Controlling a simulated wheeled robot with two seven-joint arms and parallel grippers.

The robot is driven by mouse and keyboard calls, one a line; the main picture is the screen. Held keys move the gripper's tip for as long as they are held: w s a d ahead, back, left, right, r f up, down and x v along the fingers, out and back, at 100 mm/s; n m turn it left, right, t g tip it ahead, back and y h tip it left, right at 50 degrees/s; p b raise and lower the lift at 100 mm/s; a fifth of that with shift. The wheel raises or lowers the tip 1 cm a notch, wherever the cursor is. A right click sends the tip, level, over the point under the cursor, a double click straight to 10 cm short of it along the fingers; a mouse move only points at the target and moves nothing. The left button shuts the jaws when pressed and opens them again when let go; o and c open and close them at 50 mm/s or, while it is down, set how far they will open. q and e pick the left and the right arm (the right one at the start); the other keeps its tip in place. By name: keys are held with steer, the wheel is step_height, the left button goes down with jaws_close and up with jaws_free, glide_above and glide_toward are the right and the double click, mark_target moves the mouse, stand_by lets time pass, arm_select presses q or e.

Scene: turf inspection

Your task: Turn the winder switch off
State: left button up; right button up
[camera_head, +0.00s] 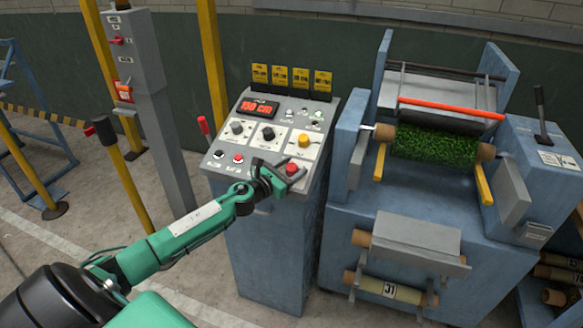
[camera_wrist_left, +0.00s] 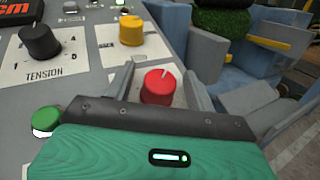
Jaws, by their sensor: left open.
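The control panel (camera_head: 262,150) tops a grey-blue cabinet in the head view. A red knob with a white pointer mark sits at its lower right (camera_head: 292,169); it looks like the winder switch, but no label on it is readable. In the left wrist view the red knob (camera_wrist_left: 157,90) has its pointer mark toward the upper right. My left gripper (camera_head: 286,171) is open, its two fingers standing on either side of the red knob. Small gaps seem to show, but I cannot tell whether a finger touches. The knob's lower part is hidden by the gripper body. My right gripper is not in view.
A yellow knob (camera_wrist_left: 131,30) and a black TENSION knob (camera_wrist_left: 40,42) are close beyond the gripper. A green button (camera_wrist_left: 46,121) lies to its left. The turf-roll machine (camera_head: 400,215) stands right of the cabinet; a grey post (camera_head: 160,125) stands left.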

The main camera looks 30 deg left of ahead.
arm_select(q)
steer(key=c, duration=1)
steer(key=shift+o, duration=0.2)
